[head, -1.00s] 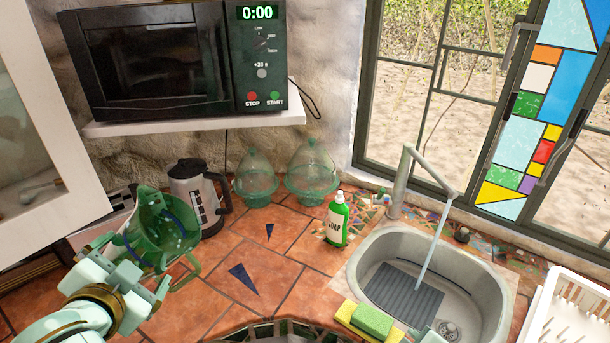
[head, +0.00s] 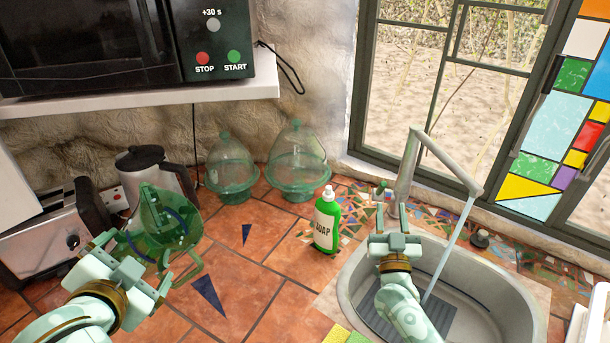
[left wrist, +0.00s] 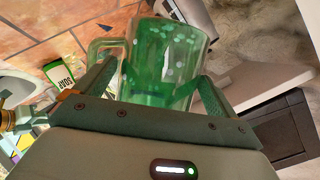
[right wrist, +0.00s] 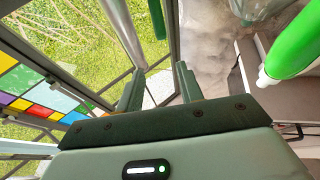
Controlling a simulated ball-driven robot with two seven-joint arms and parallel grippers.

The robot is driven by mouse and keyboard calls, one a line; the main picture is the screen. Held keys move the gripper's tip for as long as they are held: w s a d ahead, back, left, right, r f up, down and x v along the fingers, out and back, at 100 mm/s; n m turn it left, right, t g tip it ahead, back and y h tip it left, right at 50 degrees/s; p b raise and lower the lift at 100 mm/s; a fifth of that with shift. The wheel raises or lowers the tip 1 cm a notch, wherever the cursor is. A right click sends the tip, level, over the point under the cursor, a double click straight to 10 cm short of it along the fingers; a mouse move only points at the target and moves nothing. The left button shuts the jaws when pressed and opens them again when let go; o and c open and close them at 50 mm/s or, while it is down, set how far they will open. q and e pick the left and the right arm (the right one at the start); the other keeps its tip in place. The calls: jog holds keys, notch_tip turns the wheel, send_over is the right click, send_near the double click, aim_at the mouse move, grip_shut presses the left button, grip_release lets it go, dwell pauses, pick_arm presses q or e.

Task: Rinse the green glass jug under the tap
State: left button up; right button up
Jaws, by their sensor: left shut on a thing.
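The green glass jug (head: 170,238) is held over the counter at the left. My left gripper (head: 132,262) is shut on it; the left wrist view shows the jug (left wrist: 165,55) between the fingers, its handle on the left. The tap (head: 404,170) stands behind the sink, and a stream of water (head: 447,250) falls from its spout into the sink (head: 349,270). My right gripper (head: 395,225) is above the sink's back left edge, close to the tap post. It is open and empty; the right wrist view shows the grey tap post (right wrist: 122,30) beyond its fingers.
A soap bottle (head: 326,222) stands left of the sink. Two green glass domes (head: 297,165) and a kettle (head: 150,165) stand along the wall, with a toaster (head: 45,240) at far left. A yellow-green sponge (head: 338,335) lies at the sink's front left.

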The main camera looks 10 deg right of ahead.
aim_at(383, 189)
pick_arm(q)
jog(key=f+b, duration=0.1)
jog(key=f, duration=0.1)
jog(key=f+b, duration=0.2)
jog(key=w+f+b, duration=0.1)
jog(key=f+b, duration=0.1)
jog(key=f, duration=0.1)
jog(key=shift+a, duration=0.4)
pick_arm(e)
jog(key=w, duration=0.5)
jog(key=w+d+f, duration=0.1)
jog(key=w, duration=0.1)
jog(key=shift+w+d, duration=0.1)
jog(key=shift+w, duration=0.05)
jog(key=b+x, duration=0.1)
jog(key=x, duration=0.1)
jog(key=f+b+x, duration=0.1)
jog(key=b+x, duration=0.1)
jog(key=x, duration=0.1)
jog(key=shift+w, duration=0.1)
jog(key=shift+w+r, duration=0.15)
jog(key=shift+w, duration=0.05)
pick_arm(q)
notch_tip(383, 189, down, 4)
jog(key=shift+d+r+g, duration=0.1)
jog(key=shift+d+g, duration=0.05)
jog(key=shift+g, duration=0.15)
pick_arm(e)
jog(key=shift+d+r, duration=0.15)
jog(key=shift+r, duration=0.05)
